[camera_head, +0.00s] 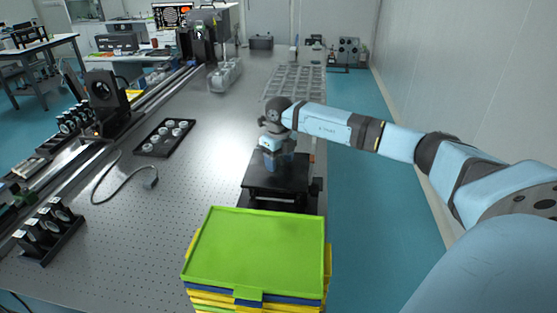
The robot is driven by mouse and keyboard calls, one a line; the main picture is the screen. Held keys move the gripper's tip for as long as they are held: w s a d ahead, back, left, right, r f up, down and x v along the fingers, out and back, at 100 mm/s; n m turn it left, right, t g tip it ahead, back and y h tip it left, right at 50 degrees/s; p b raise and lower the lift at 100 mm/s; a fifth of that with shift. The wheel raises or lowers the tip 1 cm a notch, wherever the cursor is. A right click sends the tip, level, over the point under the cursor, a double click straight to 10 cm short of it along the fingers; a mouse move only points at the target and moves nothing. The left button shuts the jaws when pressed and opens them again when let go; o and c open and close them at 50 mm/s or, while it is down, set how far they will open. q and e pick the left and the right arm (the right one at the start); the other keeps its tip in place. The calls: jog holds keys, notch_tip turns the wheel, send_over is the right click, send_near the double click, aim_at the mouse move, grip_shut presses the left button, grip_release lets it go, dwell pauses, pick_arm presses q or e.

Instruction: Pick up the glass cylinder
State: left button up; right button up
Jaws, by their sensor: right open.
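My right arm comes in from the right, and its gripper (273,165) points down just above a black platform (277,182). The gripper is open, but its fingers are small and partly hidden by the wrist. I cannot make out a glass cylinder between or below the fingers; the gripper may hide it. Clear, glass-like pieces (225,76) stand further back on the optical table (185,200), too small to identify. My left gripper is not in view.
A stack of trays with a green top (258,250) stands in front of the platform. A black tray with several round pieces (165,138) lies to the left. Clear trays (296,82) lie behind the gripper. Rails with optics (103,90) run along the left. The table's middle is mostly clear.

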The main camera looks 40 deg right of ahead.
jog(key=shift+f, duration=0.45)
jog(key=shift+c, duration=0.4)
jog(key=c, duration=1)
jog(key=shift+r, duration=0.1)
